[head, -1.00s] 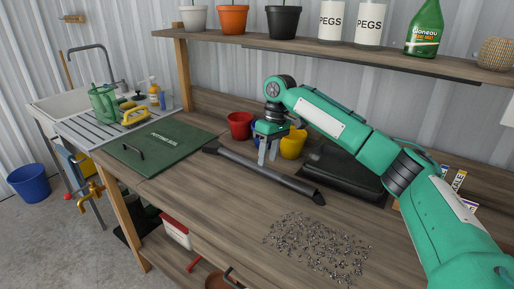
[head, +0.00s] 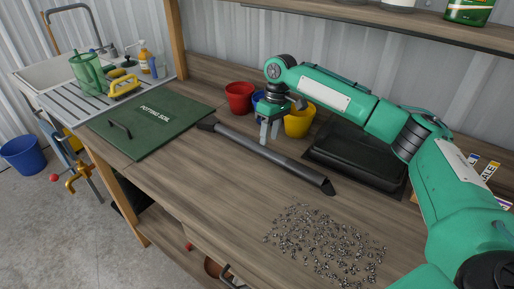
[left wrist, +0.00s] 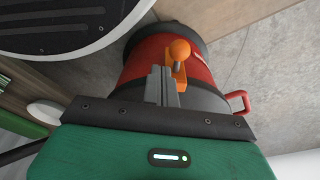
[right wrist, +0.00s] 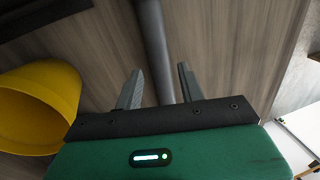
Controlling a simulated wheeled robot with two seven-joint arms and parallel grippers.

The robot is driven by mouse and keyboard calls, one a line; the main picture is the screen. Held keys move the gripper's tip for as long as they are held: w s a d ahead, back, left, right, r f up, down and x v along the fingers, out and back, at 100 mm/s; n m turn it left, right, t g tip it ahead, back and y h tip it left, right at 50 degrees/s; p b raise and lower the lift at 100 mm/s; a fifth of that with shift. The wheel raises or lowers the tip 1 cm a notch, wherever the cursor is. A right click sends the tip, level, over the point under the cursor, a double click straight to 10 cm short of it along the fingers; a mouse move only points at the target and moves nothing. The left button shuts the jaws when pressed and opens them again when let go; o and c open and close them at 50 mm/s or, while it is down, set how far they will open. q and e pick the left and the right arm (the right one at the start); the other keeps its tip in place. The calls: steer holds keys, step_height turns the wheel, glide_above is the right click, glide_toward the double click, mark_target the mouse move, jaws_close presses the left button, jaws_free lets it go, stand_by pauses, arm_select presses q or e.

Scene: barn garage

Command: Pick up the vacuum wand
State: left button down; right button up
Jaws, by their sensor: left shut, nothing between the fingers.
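The vacuum wand (head: 290,165) is a long dark grey tube lying slantwise on the wooden workbench, with its flared end towards the right. My right gripper (head: 270,139) points down above the wand's middle. In the right wrist view the fingers of my right gripper (right wrist: 158,88) are apart and empty. The wand (right wrist: 153,45) runs through the gap between them, beyond the tips and apart from them. My left gripper (left wrist: 161,86) is closed and empty in the left wrist view, in front of a red and black canister (left wrist: 200,70) with an orange knob.
Red (head: 239,98) and yellow (head: 298,122) pots stand just behind the wand. Loose grey bits (head: 325,245) are scattered in front. A shelf (head: 400,25) hangs above.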

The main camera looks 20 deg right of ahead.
mark_target(268, 149)
steer(key=shift+s+a+f, duration=0.15)
steer(key=shift+a+f, duration=0.05)
steer(key=shift+f, duration=1.15)
steer(key=shift+s+a+f, duration=0.15)
steer(key=shift+f, duration=1.15)
steer(key=c, duration=0.8)
steer(key=shift+r, duration=0.1)
steer(key=shift+c, duration=0.2)
step_height(268, 149, up, 20)
steer(key=o, duration=0.4)
steer(key=shift+c, duration=0.2)
steer(key=c, duration=0.4)
